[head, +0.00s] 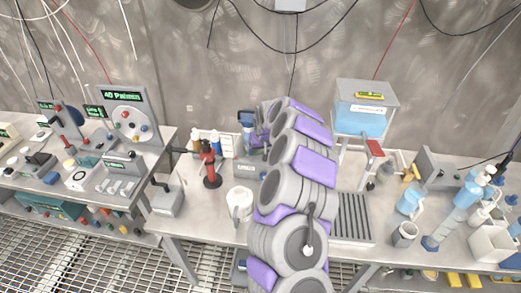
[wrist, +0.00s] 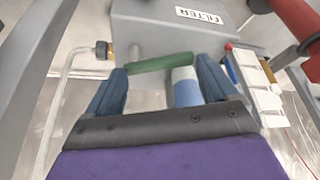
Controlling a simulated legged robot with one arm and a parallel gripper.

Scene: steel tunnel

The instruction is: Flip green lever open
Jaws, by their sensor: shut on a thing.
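The green lever (wrist: 160,63) lies across the space between the fingers of my gripper (wrist: 162,68) in the wrist view, below a grey box labelled FILTER (wrist: 150,25). My gripper is shut on the lever, one finger at each end of it. A blue and white cylinder (wrist: 186,88) shows just below the lever's right part, between the fingers. In the head view my arm covers the lever and most of the gripper. A grey labelled box (head: 246,171) stands beside the arm there.
In the wrist view a clear bent tube with a dark fitting (wrist: 101,49) is at left, and a red part (wrist: 296,18) at upper right. In the head view a red and black stand (head: 210,168) and white jug (head: 239,203) are left of my arm; a blue tank (head: 361,118) is right.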

